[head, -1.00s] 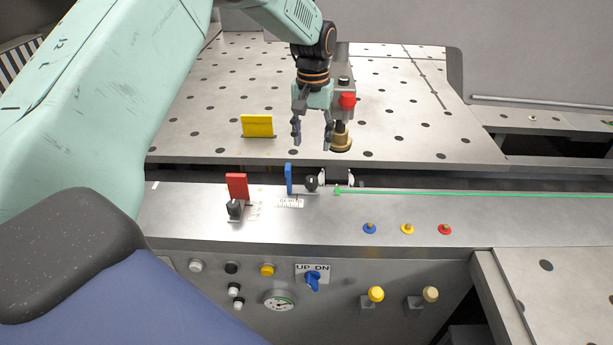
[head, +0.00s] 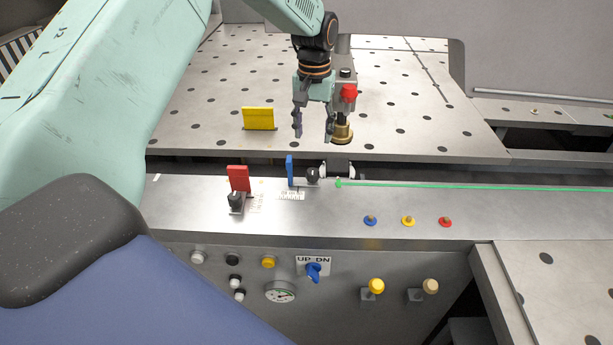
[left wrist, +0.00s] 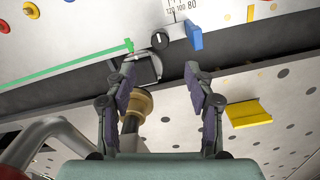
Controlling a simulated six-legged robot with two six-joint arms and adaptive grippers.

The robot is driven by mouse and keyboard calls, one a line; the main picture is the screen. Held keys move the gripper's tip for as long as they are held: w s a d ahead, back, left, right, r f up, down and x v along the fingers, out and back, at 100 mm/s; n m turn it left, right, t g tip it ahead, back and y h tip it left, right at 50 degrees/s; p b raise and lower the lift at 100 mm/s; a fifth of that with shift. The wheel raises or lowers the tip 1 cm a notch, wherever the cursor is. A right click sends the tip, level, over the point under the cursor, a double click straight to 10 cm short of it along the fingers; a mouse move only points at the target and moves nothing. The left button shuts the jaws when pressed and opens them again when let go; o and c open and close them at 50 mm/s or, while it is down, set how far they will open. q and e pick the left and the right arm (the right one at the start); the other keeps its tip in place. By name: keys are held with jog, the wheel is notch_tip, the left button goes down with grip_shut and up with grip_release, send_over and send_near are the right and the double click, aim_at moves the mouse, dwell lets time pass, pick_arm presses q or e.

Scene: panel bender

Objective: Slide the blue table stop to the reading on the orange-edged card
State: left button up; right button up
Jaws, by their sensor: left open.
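The blue table stop (head: 290,171) stands upright at the back edge of the steel front ledge, behind a short printed scale (head: 290,195). In the left wrist view the blue stop (left wrist: 194,36) sits beside a black knob (left wrist: 159,40) and the scale (left wrist: 180,8), which shows 120, 100 and 80. My left gripper (head: 314,136) points down, open and empty, above and behind the stop, apart from it. Its two fingers also show in the left wrist view (left wrist: 160,78). No orange-edged card can be made out. My right gripper is not in view.
A red stop (head: 238,179) with a black knob stands left of the blue one. A yellow stop (head: 258,118) is on the perforated table. A brass-footed post with a red knob (head: 349,93) stands close beside my left gripper. A green line (head: 470,187) runs right.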

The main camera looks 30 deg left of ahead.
pick_arm(q)
jog(key=shift+c, duration=0.4)
jog(key=shift+w+r, duration=0.15)
jog(key=shift+w, duration=0.05)
jog(key=shift+c, duration=0.7)
jog(key=b, duration=0.1)
jog(key=r+b, duration=0.1)
jog(key=w+r+t+b, duration=0.1)
jog(key=shift+a+r, duration=0.15)
jog(key=shift+a, duration=0.15)
jog(key=shift+c, duration=0.8)
jog(key=n+t+y+b, duration=0.2)
jog(key=n+t+b, duration=0.1)
jog(key=b, duration=0.6)
send_near(288, 159)
jog(key=x, duration=0.8)
jog(key=shift+w+f, duration=0.25)
jog(key=shift+c, duration=0.4)
